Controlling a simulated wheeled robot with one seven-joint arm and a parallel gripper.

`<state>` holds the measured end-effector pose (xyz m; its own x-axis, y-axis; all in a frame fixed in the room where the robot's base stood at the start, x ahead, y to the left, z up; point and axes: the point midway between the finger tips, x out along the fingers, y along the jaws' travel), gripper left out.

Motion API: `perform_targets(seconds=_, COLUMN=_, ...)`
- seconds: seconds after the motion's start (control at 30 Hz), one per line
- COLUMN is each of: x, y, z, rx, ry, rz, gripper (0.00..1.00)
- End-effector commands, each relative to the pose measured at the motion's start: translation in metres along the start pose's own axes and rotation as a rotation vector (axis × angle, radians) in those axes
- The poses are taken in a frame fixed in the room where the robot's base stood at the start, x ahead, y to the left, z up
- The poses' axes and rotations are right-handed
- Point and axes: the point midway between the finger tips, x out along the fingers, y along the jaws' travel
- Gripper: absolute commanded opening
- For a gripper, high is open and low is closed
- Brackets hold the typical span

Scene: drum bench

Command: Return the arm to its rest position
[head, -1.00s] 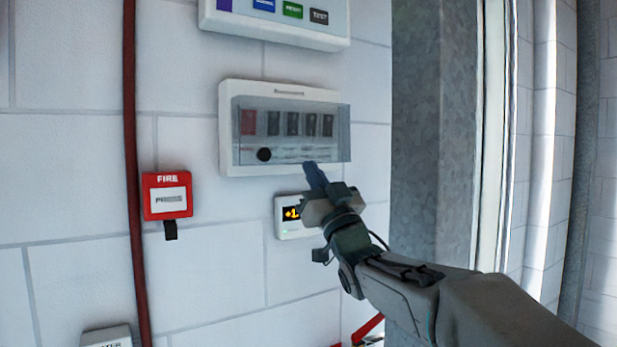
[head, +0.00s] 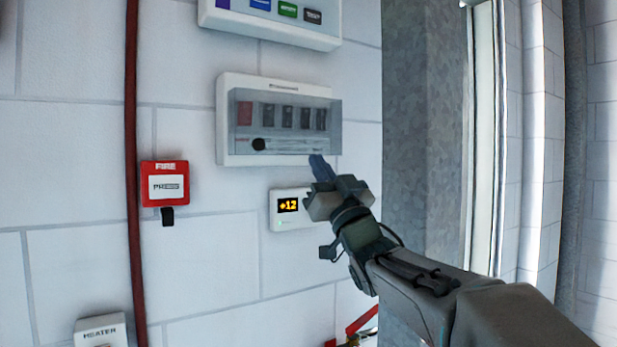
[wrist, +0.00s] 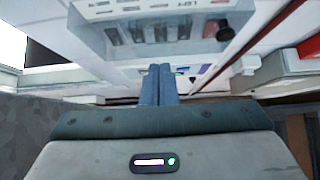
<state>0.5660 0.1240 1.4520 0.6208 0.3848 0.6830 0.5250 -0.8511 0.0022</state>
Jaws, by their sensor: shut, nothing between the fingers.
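My gripper (head: 320,166) is in front of the wall, just below the lower right corner of the breaker box (head: 224,120). The box is white with a clear, smoky cover over several dark switches, one red switch and a black round knob. My gripper's blue fingers are together and empty. In the wrist view my gripper (wrist: 158,72) also shows its fingers side by side, with the box's clear cover (wrist: 88,42) just beyond them. My arm reaches in from the lower right of the head view.
A small display (head: 289,222) reading +12 is left of my wrist. A red fire box (head: 165,167), a red pipe (head: 133,200) and a heater box (head: 101,322) are at left. A panel with coloured labels (head: 325,30) is above. A grey column (head: 420,130) stands at right.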

Motion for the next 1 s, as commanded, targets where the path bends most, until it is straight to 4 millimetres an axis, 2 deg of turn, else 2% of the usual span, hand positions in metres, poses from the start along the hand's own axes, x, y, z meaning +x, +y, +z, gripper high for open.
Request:
perform_targets(seconds=0.03, x=-0.018, y=0.0, z=0.006, rx=0.001, ry=-0.004, rz=0.002, gripper=0.0)
perform_targets(seconds=0.1, x=-0.034, y=0.0, z=0.006, rx=0.002, ry=-0.004, rz=0.002, gripper=0.0)
perform_targets(seconds=0.3, x=-0.07, y=-0.001, z=0.007, rx=0.003, ry=-0.003, rz=-0.001, gripper=0.0)
perform_targets(seconds=0.57, x=-0.089, y=0.002, z=0.009, rx=-0.001, ry=-0.025, rz=0.019, gripper=0.0)
perform_targets(seconds=0.67, x=-0.095, y=0.013, z=0.019, rx=-0.014, ry=-0.099, rz=0.083, gripper=0.0)
perform_targets(seconds=0.77, x=-0.109, y=0.029, z=0.037, rx=-0.032, ry=-0.231, rz=0.185, gripper=0.0)
perform_targets(seconds=0.87, x=-0.135, y=0.045, z=0.061, rx=-0.049, ry=-0.4, rz=0.299, gripper=0.0)
perform_targets(seconds=1.0, x=-0.183, y=0.061, z=0.091, rx=-0.06, ry=-0.646, rz=0.436, gripper=0.0)
